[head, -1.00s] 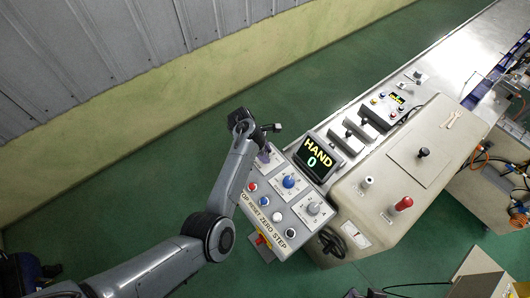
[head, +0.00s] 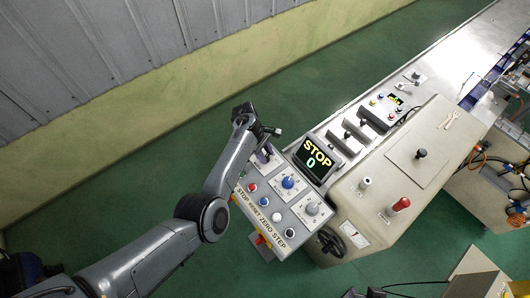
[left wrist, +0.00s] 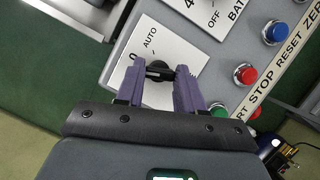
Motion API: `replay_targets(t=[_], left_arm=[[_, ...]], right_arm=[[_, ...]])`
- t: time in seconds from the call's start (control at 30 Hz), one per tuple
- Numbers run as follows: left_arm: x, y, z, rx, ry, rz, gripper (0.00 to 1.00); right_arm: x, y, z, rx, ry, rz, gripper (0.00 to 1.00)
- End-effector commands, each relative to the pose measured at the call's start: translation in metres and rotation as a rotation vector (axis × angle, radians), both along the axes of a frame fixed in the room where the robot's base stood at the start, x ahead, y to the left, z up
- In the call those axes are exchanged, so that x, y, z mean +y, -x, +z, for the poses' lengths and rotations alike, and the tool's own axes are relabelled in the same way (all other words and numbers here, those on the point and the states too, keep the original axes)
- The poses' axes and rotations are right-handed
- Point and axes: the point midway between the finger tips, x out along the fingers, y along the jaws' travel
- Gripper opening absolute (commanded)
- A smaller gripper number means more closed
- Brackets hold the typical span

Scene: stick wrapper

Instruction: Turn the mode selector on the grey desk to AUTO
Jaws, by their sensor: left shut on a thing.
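The mode selector, a small black knob (left wrist: 158,70), sits on a white plate (left wrist: 170,42) marked 0 and AUTO in the left wrist view. My left gripper (left wrist: 159,76) is shut on the knob, with one purple finger on each side. Any further mark on the plate is hidden by the gripper. In the head view my left gripper (head: 263,150) is at the upper left corner of the grey desk (head: 269,193) and covers the selector. The desk's display (head: 316,158) reads STOP and 0. My right gripper is not seen.
Blue (head: 288,182) and grey (head: 312,208) rotary knobs and several push buttons lie close by on the desk. Open green floor lies behind the desk.

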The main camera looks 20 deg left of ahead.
Motion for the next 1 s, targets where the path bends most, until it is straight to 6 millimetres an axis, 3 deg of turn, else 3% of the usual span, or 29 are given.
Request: replay_targets(t=[0.37, 1.0], left_arm=[[0.000, -0.003, -0.001, 0.001, -0.001, -0.361, 0.07], [-0.003, -0.005, -0.003, 0.000, -0.002, -0.938, 0.07]], right_arm=[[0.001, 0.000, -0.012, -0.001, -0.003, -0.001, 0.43], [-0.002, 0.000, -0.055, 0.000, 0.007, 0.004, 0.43]])
